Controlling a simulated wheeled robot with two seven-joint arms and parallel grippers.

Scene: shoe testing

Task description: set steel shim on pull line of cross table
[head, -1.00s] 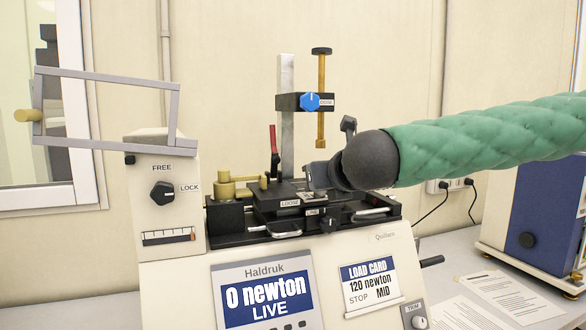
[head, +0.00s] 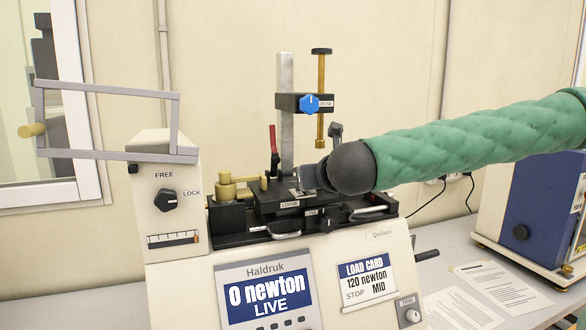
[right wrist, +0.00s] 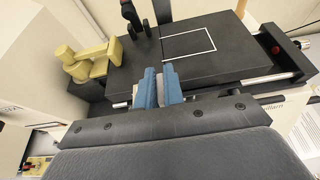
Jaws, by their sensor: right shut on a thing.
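The black cross table (head: 268,204) sits on top of the tester in the head view. In the right wrist view its dark top (right wrist: 215,68) bears a white rectangular outline (right wrist: 188,43). My right gripper (head: 298,184) is low over the table top, coming in from the right. In the right wrist view its two blue fingers (right wrist: 162,88) are close together at the table's near edge, left of and nearer than the outline. They are shut on a thin grey piece, likely the steel shim, mostly hidden between them. My left gripper is not in view.
A post with a blue-knob clamp (head: 310,103) and brass screw rises behind the table. A red-handled lever (head: 273,147) and brass fitting (head: 226,188) stand left of my gripper. The display (head: 267,291) reads 0 newton. Papers (head: 490,292) lie at right.

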